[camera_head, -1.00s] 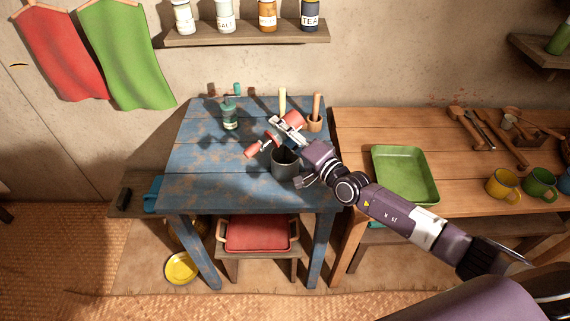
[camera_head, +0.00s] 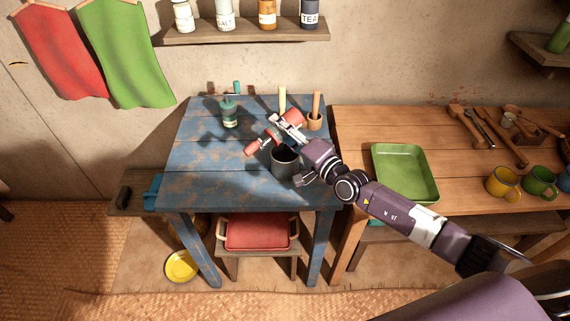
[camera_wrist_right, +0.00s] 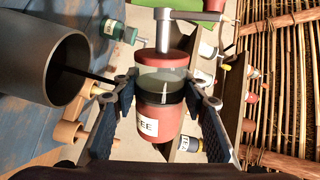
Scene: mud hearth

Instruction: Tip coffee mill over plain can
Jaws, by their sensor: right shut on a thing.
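The coffee mill (camera_head: 293,118) is red with a clear middle band and a metal crank ending in a red knob. My right gripper (camera_head: 286,130) is shut around it and holds it tilted above the plain can. In the right wrist view the mill (camera_wrist_right: 160,119) sits between both fingers, its label partly showing "EE". The plain can (camera_head: 285,164) is dark grey and stands upright on the blue table. Its open mouth shows at the left in the right wrist view (camera_wrist_right: 62,68). A thin dark streak spans between can mouth and mill there. My left gripper is not in view.
A teal mill (camera_head: 230,115) stands left on the blue table (camera_head: 205,185). A wooden mortar with pestle (camera_head: 315,122) stands behind the can. A green tray (camera_head: 404,173) and mugs (camera_head: 502,184) are on the wooden table at right. The blue table's front is clear.

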